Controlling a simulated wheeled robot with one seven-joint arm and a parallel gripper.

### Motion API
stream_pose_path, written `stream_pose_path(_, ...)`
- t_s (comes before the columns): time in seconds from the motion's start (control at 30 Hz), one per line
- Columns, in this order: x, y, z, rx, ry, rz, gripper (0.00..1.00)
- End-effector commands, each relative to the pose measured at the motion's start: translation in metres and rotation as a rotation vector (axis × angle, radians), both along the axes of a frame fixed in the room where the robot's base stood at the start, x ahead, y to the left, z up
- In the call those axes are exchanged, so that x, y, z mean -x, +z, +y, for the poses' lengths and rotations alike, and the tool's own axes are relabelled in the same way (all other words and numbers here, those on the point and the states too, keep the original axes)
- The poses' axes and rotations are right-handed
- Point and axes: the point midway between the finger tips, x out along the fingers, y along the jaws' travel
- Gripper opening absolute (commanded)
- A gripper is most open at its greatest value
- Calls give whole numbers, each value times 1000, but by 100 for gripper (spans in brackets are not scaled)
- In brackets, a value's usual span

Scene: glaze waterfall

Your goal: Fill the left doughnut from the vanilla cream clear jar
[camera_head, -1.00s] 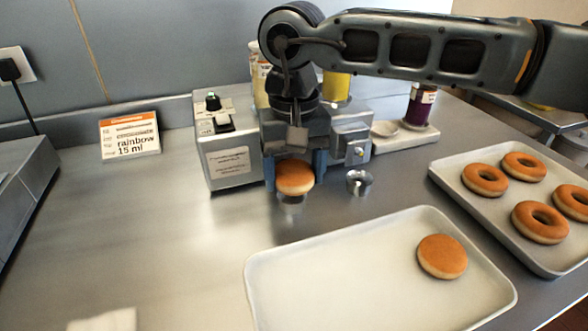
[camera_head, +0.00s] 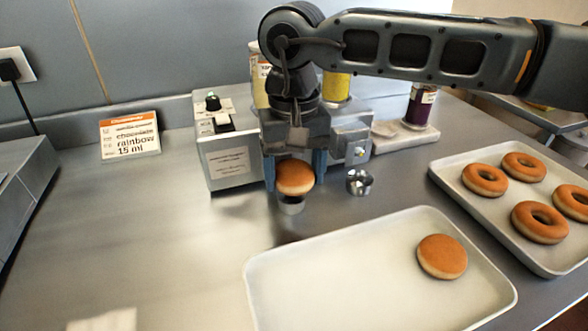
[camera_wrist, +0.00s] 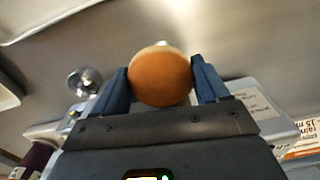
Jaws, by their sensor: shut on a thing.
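My gripper (camera_head: 295,182) is shut on a round, hole-less doughnut (camera_head: 295,176) with a browned top and a pale side band. The doughnut also shows between the blue fingers in the wrist view (camera_wrist: 160,78). A second hole-less doughnut (camera_head: 442,256) lies on the front tray's right side.
The front tray (camera_head: 330,290) is otherwise bare. A second tray (camera_head: 456,189) at right holds several ring doughnuts (camera_head: 485,179). A card (camera_head: 130,135), a purple jar (camera_head: 420,106) and a pale slab (camera_head: 405,138) stand farther back.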

Motion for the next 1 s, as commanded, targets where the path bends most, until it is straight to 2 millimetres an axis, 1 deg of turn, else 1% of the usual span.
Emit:
stream_pose_path(0.6,14,0,-4,1,0,-1,44)
stream_pose_path(1.0,15,0,-4,0,0,0,44)
